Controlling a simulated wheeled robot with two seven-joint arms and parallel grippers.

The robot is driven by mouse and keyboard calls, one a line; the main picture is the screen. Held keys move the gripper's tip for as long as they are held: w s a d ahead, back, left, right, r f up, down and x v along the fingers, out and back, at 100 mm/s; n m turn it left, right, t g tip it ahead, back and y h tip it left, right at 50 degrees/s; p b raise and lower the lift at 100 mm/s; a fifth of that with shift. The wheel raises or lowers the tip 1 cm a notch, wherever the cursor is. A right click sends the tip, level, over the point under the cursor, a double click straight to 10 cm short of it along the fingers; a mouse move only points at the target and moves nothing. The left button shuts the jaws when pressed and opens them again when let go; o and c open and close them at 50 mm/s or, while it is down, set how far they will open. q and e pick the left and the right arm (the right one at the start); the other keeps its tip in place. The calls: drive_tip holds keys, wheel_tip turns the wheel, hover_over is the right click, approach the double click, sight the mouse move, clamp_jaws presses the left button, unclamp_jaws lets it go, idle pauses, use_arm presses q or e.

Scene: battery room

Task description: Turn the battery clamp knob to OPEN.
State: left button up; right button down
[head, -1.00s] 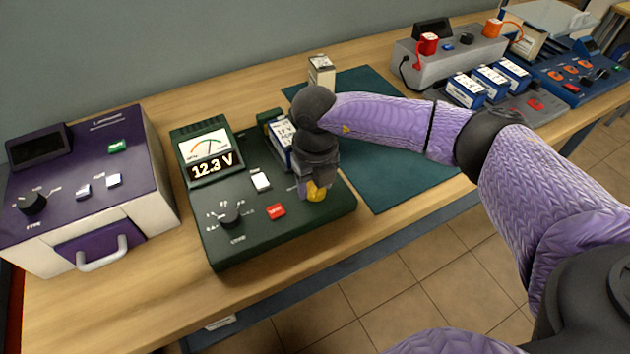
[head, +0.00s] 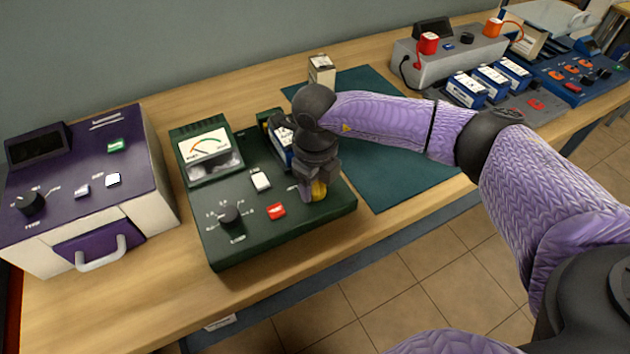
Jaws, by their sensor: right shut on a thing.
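The yellow clamp knob (head: 319,190) sits near the right front corner of the dark green battery tester (head: 290,236). My right gripper (head: 317,188) points down at it from above and is shut on it, hiding part of it. A blue and white battery (head: 282,148) sits in the tester's bay, partly hidden behind my right wrist. The tester's meter (head: 204,145) shows a needle scale, and its lower display is blank grey. Any OPEN marking by the knob is too small or hidden to read. My left gripper is not in view.
On the tester are a black dial (head: 230,215), a red button (head: 276,211) and a white switch (head: 260,180). A purple device (head: 130,175) stands at left.

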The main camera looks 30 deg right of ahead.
drive_tip(key=n, duration=0.3)
drive_tip(key=shift+n+b, duration=0.3)
drive_tip(key=shift+n, duration=0.1)
drive_tip(key=n, duration=0.3)
drive_tip(key=shift+n+b, duration=0.3)
drive_tip(key=shift+b, duration=0.1)
drive_tip(key=n, duration=0.3)
drive_tip(key=shift+b, duration=0.4)
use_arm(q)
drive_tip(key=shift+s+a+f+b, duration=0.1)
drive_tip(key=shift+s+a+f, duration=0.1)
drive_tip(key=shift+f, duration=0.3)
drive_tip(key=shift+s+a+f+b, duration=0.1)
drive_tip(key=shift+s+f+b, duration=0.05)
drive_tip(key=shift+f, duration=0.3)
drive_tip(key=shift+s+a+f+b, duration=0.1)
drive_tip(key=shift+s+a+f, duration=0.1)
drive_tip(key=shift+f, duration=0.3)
use_arm(e)
drive_tip(key=shift+n, duration=1.4)
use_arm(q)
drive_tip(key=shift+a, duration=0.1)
use_arm(e)
drive_tip(key=shift+n, duration=0.3)
drive_tip(key=shift+c, duration=0.5)
unclamp_jaws()
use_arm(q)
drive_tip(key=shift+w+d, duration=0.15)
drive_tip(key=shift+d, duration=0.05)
